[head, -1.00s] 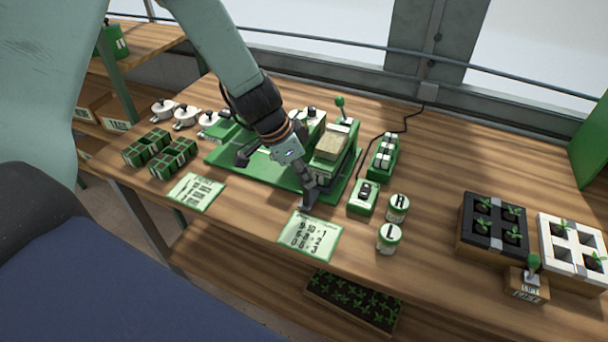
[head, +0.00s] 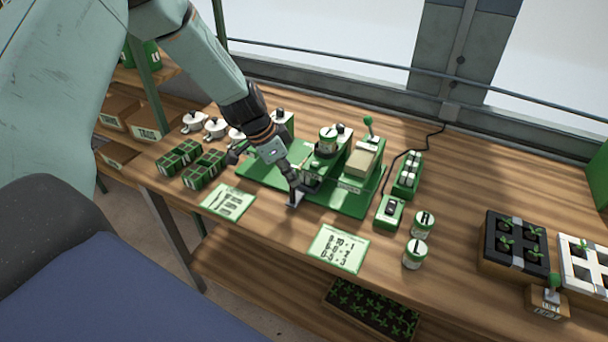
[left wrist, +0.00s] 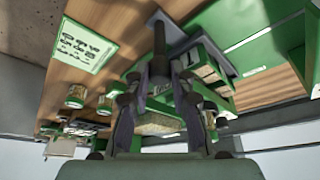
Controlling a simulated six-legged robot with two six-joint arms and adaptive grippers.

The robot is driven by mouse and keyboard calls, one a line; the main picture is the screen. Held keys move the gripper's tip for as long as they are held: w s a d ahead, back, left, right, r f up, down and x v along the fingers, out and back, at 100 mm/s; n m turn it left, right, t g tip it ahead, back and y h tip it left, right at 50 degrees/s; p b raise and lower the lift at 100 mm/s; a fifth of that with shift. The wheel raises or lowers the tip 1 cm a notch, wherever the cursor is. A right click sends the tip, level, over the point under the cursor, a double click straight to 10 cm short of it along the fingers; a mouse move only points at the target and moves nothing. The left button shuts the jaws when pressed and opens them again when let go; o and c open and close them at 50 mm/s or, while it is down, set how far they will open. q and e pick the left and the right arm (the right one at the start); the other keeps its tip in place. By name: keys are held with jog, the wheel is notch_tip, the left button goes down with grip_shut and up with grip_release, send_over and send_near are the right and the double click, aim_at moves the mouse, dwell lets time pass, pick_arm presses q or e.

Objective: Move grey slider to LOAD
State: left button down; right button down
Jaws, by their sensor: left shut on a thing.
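The grey slider (head: 294,200) shows as a small grey piece at the front edge of the green seeder base (head: 258,176). My left gripper (head: 296,186) is over it, pointing down, with its fingers shut on its upright part. In the left wrist view, a dark grey post (left wrist: 159,38) rises between the closed fingertips, with a flat grey plate around its foot. The fingers and wrist hide part of the seeder behind. I cannot read a LOAD mark on the seeder. My right gripper is not in view.
On the seeder stand a green-banded jar (head: 328,140) and a pale block (head: 362,161). A printed card (head: 338,249) lies in front, another card (head: 228,202) to the left. Two jars and a switch box (head: 389,211) stand right.

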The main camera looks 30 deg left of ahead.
pick_arm(q)
jog(key=a, duration=0.7)
jog(key=shift+s, duration=0.2)
jog(key=shift+d, duration=0.1)
jog(key=c, duration=1.2)
grip_release()
jog(key=shift+o, duration=0.2)
jog(key=v, duration=1.2)
